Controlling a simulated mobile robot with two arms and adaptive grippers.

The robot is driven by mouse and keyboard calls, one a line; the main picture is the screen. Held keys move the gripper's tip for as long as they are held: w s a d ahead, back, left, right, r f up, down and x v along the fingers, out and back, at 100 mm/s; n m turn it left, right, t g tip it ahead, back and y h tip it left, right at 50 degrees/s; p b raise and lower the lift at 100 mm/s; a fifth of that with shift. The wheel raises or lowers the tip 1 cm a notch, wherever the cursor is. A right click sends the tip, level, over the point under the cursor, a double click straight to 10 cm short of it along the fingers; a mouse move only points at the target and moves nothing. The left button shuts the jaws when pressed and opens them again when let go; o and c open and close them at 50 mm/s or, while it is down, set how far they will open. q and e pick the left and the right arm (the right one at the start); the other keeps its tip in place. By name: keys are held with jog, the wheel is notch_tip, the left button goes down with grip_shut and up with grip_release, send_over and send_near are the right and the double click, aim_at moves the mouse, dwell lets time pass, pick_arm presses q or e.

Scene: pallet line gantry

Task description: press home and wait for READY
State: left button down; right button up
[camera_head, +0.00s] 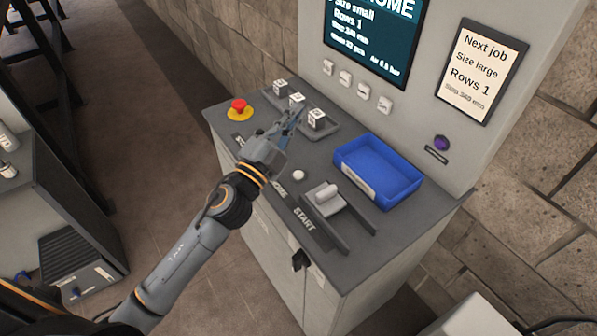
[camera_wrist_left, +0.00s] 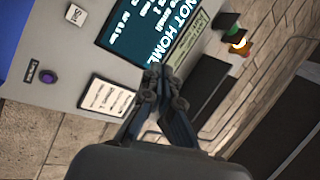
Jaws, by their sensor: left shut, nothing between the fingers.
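The console (camera_head: 240,130) has a dark teal screen (camera_head: 375,40); its heading reads "NOT HOME" in the left wrist view (camera_wrist_left: 130,40). A small white round button (camera_head: 298,175) stands on the console top beside a partly hidden label. My left gripper (camera_head: 291,122) is shut and empty above the console top, between that button and the small labelled blocks; I cannot tell its exact height. In the left wrist view its closed fingers (camera_wrist_left: 160,80) show in front of the panel. My right gripper is not in view.
A blue bin (camera_head: 378,170) sits at the right of the console top. A red emergency button (camera_head: 238,106) is at the left. A START label (camera_head: 304,219) and a lever (camera_head: 326,196) are at the front. A "Next job" card (camera_head: 482,70) hangs on the panel. A stack light (camera_wrist_left: 238,42) glows amber.

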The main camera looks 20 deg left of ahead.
pick_arm(q)
jog(key=d+r+m+g+h, duration=0.2)
jog(key=d+r+m+h, duration=0.1)
jog(key=d+m+h, duration=0.4)
jog(key=m+g+y, duration=0.5)
jog(key=m+g, duration=0.9)
jog(key=m, duration=0.1)
send_over(295, 174)
notch_tip(295, 174, down, 10)
jog(key=shift+f, duration=0.25)
jog(key=shift+f, duration=0.1)
notch_tip(295, 174, down, 9)
jog(key=b, duration=0.5)
jog(key=shift+r+b, duration=0.2)
jog(key=shift+b, duration=0.1)
